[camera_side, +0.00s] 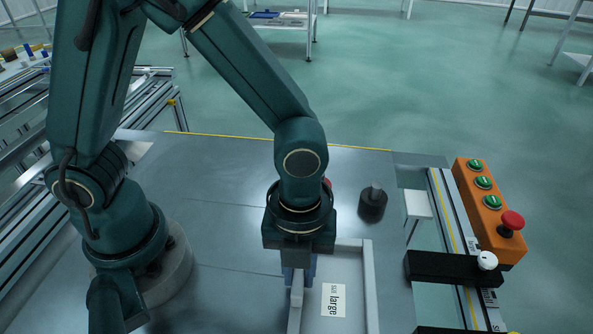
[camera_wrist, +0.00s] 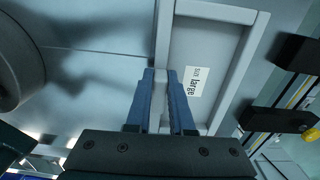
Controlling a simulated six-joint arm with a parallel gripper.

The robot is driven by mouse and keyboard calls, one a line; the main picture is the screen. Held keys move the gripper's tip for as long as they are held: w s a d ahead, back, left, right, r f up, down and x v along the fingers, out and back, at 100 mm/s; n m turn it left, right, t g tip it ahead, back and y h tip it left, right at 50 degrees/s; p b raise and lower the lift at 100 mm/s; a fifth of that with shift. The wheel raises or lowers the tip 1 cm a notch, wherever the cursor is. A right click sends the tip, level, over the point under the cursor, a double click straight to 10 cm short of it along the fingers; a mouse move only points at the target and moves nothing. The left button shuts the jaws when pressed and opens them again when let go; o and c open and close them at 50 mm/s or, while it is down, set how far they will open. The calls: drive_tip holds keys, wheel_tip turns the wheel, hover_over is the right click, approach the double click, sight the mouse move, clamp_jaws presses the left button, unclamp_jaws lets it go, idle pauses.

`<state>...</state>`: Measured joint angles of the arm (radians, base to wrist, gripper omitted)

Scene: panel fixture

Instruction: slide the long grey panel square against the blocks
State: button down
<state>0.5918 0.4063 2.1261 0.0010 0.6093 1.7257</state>
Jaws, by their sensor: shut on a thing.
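The long grey panel (camera_side: 369,290) lies on the metal table with raised rims and a label reading "size large". It also shows in the wrist view (camera_wrist: 235,75). My gripper (camera_side: 299,272) points down at the panel's left rim. In the wrist view its blue fingers (camera_wrist: 163,76) are on either side of that rim, shut on it. A black block (camera_side: 455,268) with a white knob stands right of the panel, with a gap between them. Part of another black block (camera_side: 440,330) shows at the bottom edge. The panel's near end is out of the side view.
An orange button box (camera_side: 488,210) with a red stop knob stands at the right, beside a rail with a yellow line (camera_side: 447,215). A dark round weight-like object (camera_side: 372,204) stands behind the panel. The table left of the panel is mostly bare.

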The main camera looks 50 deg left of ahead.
sight(335, 287)
drive_tip(key=shift+w+a, duration=0.2)
drive_tip(key=shift+w, duration=0.05)
idle(0.8)
drive_tip(key=shift+w+d, duration=1.85)
idle(0.6)
drive_tip(key=c, duration=0.7)
unclamp_jaws()
